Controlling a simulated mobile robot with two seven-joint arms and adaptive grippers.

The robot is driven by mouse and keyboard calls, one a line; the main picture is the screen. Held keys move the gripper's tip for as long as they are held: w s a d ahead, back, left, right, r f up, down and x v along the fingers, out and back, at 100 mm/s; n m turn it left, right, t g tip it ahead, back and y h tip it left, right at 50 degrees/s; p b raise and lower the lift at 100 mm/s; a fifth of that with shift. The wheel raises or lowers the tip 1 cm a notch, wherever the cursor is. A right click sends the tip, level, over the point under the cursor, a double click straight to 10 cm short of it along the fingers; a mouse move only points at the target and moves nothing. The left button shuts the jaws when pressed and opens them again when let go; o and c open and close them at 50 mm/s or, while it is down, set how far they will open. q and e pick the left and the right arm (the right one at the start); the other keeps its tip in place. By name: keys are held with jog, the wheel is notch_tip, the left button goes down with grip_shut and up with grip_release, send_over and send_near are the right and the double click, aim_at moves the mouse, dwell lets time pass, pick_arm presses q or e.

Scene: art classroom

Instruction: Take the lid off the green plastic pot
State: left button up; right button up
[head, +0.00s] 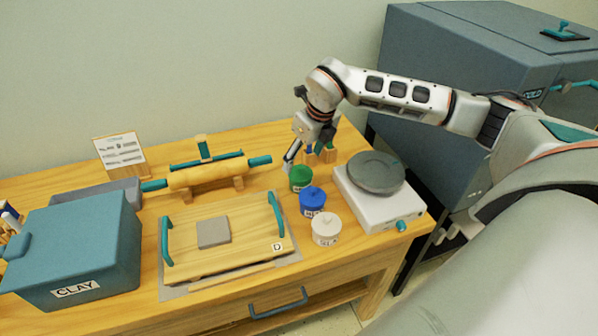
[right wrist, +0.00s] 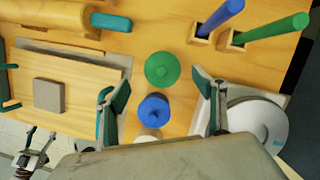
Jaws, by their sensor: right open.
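The green plastic pot (head: 300,179) stands on the table behind a blue pot and a white pot. Its round green lid (right wrist: 162,69) is on it, with a knob in the middle. My right gripper (head: 290,160) points down beside and above the green pot in the head view. In the right wrist view the right gripper (right wrist: 157,88) is open and empty, fingers spread wide, with the green lid slightly beyond the line between them. What seems to be my left gripper (right wrist: 35,150) shows small at the lower left of the right wrist view, over the floor.
The blue pot (head: 312,200) and white pot (head: 326,229) stand close in front. A scale (head: 376,212) is to the right, a wooden board (head: 240,258) to the left. A rolling pin (head: 207,176) and brush holder (right wrist: 198,40) are behind. A clay box (head: 80,250) is far left.

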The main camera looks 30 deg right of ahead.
aim_at(300, 166)
jog(key=x, duration=0.5)
jog(key=shift+w+d, duration=0.15)
jog(key=c, duration=0.9)
jog(key=shift+r, duration=0.1)
